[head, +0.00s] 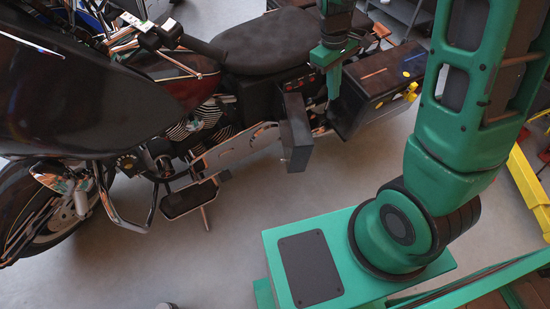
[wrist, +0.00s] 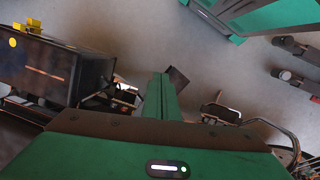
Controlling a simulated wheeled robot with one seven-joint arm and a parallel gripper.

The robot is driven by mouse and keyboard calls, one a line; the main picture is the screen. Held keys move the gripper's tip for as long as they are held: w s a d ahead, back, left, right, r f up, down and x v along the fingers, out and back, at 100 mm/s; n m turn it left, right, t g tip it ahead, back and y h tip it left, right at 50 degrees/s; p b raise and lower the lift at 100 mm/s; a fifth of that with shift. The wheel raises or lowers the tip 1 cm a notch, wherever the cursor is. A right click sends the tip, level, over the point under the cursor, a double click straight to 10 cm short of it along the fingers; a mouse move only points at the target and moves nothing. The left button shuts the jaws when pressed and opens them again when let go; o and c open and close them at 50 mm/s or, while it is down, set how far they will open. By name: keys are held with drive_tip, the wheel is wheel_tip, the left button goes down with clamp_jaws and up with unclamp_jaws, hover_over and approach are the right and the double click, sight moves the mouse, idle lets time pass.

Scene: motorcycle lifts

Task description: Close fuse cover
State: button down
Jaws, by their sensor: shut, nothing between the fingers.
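The fuse cover (head: 296,133) is a dark flat panel on the side of the motorcycle (head: 255,45), below the seat. It stands swung outward, open, away from the dark fuse box area (head: 298,83). My gripper (head: 333,88) points down just right of the cover and the box, in front of the saddlebag. Its green fingers are together with nothing between them. In the wrist view the shut fingers (wrist: 161,88) are in the middle, and a dark panel that looks like the cover (wrist: 178,79) shows partly behind them. I see no clear contact with it.
A dark saddlebag (head: 385,85) with yellow fittings stands close right of my gripper. The footboard (head: 188,200) and chrome bars stick out at lower left. Grey floor (head: 220,250) is clear in front of the motorcycle. A yellow lift part (head: 528,185) is at far right.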

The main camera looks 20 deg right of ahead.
drive_tip(key=w+a+f+n, duration=0.2)
drive_tip(key=a+f+n, duration=0.2)
drive_tip(key=a+f, duration=0.45)
drive_tip(key=w+a+f+n+h, duration=0.1)
drive_tip(key=w+a+f+n, duration=0.4)
drive_tip(key=f, duration=0.6)
drive_tip(key=a+f+n, duration=0.3)
drive_tip(key=a+f, duration=0.5)
drive_tip(key=f, duration=0.1)
drive_tip(key=d+f, duration=0.6)
drive_tip(key=f, duration=0.4)
drive_tip(key=shift+s, duration=0.45)
drive_tip(key=shift+t, duration=0.3)
